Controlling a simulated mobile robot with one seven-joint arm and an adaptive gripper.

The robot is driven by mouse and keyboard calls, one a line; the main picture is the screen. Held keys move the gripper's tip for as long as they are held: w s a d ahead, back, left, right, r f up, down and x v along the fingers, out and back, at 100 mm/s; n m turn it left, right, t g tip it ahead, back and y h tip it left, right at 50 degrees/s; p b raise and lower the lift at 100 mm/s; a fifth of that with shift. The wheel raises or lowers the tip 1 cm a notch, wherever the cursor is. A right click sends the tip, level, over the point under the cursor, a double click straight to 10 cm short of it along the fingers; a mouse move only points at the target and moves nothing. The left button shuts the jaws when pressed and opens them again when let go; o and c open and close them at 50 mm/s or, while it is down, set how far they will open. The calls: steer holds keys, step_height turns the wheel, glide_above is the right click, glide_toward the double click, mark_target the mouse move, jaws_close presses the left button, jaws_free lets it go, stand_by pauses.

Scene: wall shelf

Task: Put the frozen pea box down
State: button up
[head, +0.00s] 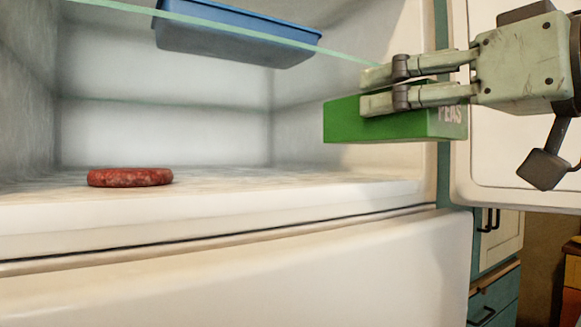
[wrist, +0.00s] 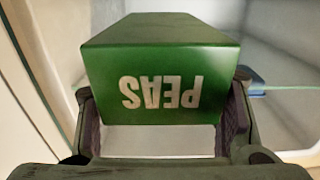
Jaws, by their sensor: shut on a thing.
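The frozen pea box (head: 350,125) is green with white "PEAS" lettering. My gripper (head: 385,88) is shut on it, with the box between its fingers. The box is held in the air at the right side of the open fridge compartment, above the level of the compartment floor (head: 230,183). In the wrist view the box (wrist: 160,70) fills the middle, its lettering upside down, with a finger on either side. Part of the box is hidden by the fingers in the head view.
A red-brown round patty (head: 130,177) lies on the compartment floor at left. A blue tray (head: 235,35) sits above on a glass shelf (head: 220,27). The open fridge door (head: 500,195) stands at right. The floor right of the patty is clear.

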steer(key=shift+w+a+r, duration=0.25)
steer(key=shift+a, duration=0.2)
steer(key=p+x, duration=0.1)
steer(key=x, duration=0.4)
steer(key=f+p+x, duration=0.1)
steer(key=x, duration=0.4)
steer(key=p+x, duration=0.1)
steer(key=x, duration=0.4)
steer(key=shift+w+f, duration=0.15)
steer(key=shift+f, duration=1.9)
steer(key=shift+f, duration=0.15)
steer(key=o, duration=1.4)
